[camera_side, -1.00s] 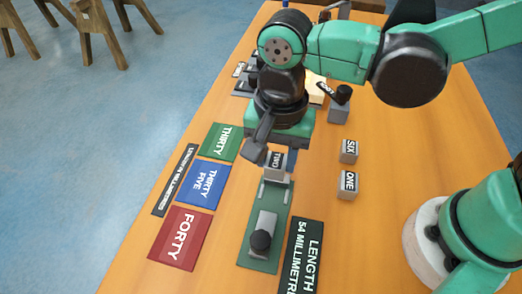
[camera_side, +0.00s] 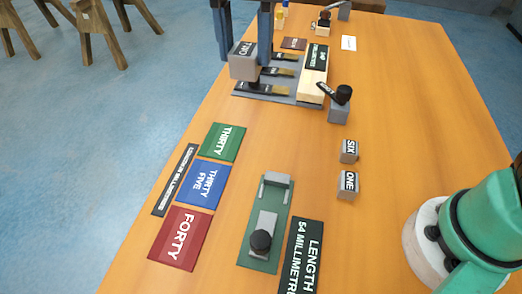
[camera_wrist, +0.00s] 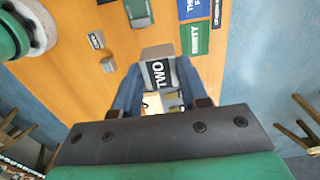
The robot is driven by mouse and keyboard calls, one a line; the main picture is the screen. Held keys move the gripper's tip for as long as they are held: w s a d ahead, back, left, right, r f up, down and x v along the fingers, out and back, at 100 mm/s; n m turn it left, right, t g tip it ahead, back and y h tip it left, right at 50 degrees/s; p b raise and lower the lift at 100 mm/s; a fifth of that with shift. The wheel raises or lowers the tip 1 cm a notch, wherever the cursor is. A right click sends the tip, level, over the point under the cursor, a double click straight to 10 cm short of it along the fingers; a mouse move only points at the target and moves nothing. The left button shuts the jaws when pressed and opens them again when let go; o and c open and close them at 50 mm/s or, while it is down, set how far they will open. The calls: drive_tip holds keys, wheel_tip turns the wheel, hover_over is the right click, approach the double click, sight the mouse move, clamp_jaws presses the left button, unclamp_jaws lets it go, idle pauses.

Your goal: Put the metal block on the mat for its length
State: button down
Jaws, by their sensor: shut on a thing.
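My gripper (camera_side: 244,50) is shut on the grey metal block marked TWO (camera_side: 243,67), held in the air toward the far left of the table. In the wrist view the block (camera_wrist: 157,70) sits between the two blue fingers. The green mat THIRTY (camera_side: 231,133), blue mat THIRTY FIVE (camera_side: 201,184) and red mat FORTY (camera_side: 172,246) lie in a row along the table's left edge, all empty. The measuring fixture (camera_side: 253,250) is a green plate with a grey slide and black knob; its jaw space holds no block. Its sign (camera_side: 306,258) reads LENGTH 54 MILLIMETRE, partly cut off.
Blocks SIX (camera_side: 348,150) and ONE (camera_side: 347,186) stand right of the fixture. A black strip label (camera_side: 175,180) lies beside the mats.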

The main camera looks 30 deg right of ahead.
hover_over(223, 140)
drive_tip(key=s, duration=0.1)
drive_tip(key=f, duration=1.4)
drive_tip(key=w+f, duration=0.1)
drive_tip(key=f, duration=0.6)
drive_tip(key=shift+f, duration=0.2)
drive_tip(key=shift+f, duration=0.1)
drive_tip(key=shift+c, duration=2.3)
unclamp_jaws()
